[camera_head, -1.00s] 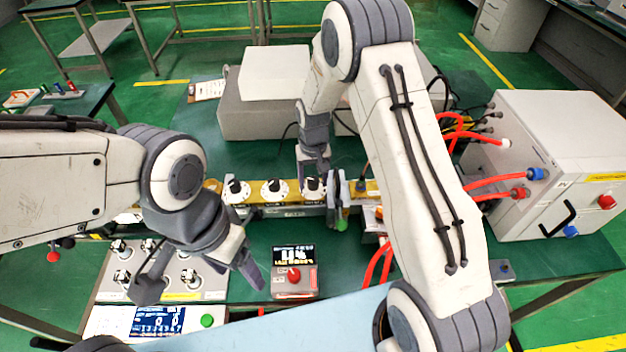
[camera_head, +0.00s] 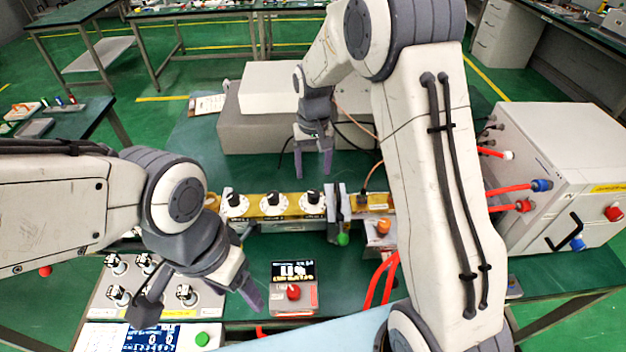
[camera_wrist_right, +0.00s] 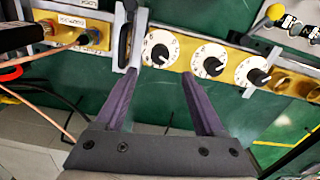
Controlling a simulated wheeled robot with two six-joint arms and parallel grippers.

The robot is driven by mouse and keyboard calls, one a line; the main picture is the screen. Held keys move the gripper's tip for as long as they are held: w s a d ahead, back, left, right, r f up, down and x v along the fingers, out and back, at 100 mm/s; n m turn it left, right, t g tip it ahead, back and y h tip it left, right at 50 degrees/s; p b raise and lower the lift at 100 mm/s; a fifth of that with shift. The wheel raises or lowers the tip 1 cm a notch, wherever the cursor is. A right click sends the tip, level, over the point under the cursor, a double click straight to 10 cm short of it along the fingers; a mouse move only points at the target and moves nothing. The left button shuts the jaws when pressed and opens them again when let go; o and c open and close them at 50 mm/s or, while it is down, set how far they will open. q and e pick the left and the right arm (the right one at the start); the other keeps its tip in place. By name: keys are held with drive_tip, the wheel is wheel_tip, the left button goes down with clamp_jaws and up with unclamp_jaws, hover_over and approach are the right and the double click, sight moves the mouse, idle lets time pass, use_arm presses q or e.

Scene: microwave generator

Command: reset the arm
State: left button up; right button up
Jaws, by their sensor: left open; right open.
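My right gripper (camera_head: 313,163) is open and empty, raised behind the yellow bar with the round dials. In the right wrist view its two fingers (camera_wrist_right: 165,98) are spread with nothing between them, and a white dial with a black knob (camera_wrist_right: 160,50) lies just beyond them. The same row of dials (camera_head: 273,204) shows in the head view, apart from the fingers. My left gripper (camera_head: 205,301) is open and empty, above the knob panel at the front left. It is left of the small display box with a red knob (camera_head: 294,293).
A grey box with red cables (camera_head: 545,190) stands on the right of the green table. White and grey boxes (camera_head: 262,125) stand behind the bar. A vertical plate and a green knob (camera_head: 342,239) sit at the bar's right part. Bare green table lies between bar and boxes.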

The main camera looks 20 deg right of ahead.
drive_tip(key=shift+r, duration=0.3)
drive_tip(key=s+a+r+n, duration=0.2)
drive_tip(key=s+a+r, duration=0.15)
drive_tip(key=s, duration=0.25)
drive_tip(key=s+a+r+n, duration=0.2)
drive_tip(key=s+a+r, duration=0.1)
drive_tip(key=s+a, duration=0.3)
drive_tip(key=s+r+n+y, duration=0.1)
drive_tip(key=s+n, duration=0.3)
drive_tip(key=s, duration=1.4)
drive_tip(key=shift+s+a, duration=0.2)
drive_tip(key=shift+s, duration=0.05)
drive_tip(key=shift+r, duration=0.1)
